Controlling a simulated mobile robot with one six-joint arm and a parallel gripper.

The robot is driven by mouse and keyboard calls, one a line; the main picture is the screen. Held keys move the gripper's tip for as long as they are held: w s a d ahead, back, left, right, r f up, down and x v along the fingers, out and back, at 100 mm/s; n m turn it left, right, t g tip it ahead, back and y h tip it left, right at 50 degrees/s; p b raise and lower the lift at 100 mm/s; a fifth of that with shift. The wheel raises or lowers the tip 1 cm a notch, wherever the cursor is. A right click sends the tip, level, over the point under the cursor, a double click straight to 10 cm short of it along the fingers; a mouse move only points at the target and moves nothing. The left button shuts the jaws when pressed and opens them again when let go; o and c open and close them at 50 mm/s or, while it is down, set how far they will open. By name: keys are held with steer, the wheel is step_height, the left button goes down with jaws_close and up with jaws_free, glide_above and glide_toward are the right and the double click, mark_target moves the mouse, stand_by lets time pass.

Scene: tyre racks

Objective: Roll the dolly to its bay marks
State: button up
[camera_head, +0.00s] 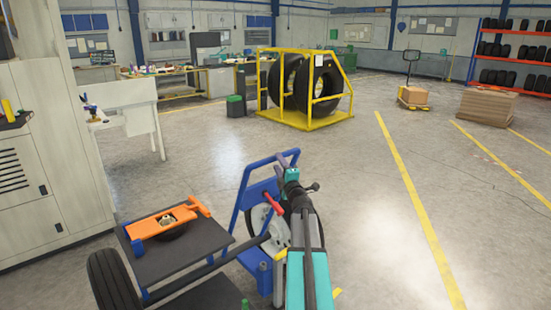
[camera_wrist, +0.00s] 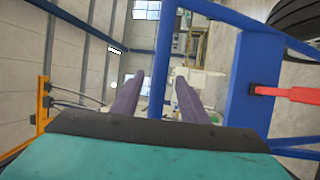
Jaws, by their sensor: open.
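The dolly (camera_head: 246,205) is a blue upright frame with a red lever (camera_head: 273,204), standing in front of me in the head view. A wheel with a pale hub shows at its frame, partly hidden by my arm. My gripper (camera_head: 284,160) is at the top of the blue frame. In the wrist view my open fingers (camera_wrist: 158,95) have a blue bar (camera_wrist: 168,60) running between them in the picture; I cannot tell if they touch it. The red lever (camera_wrist: 290,93) is at the right there. Long yellow floor lines (camera_head: 420,225) run to the right; I cannot tell which are the bay marks.
A dark flat top with an orange device (camera_head: 165,220) and a black tyre (camera_head: 113,282) are at the lower left. A grey cabinet stands far left. A yellow cage (camera_head: 312,123) with large tyres stands behind. The floor at right is clear up to a pallet stack (camera_head: 487,107).

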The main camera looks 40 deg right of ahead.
steer(key=shift+p+x, duration=0.4)
steer(key=shift+x, duration=1.95)
jaws_close()
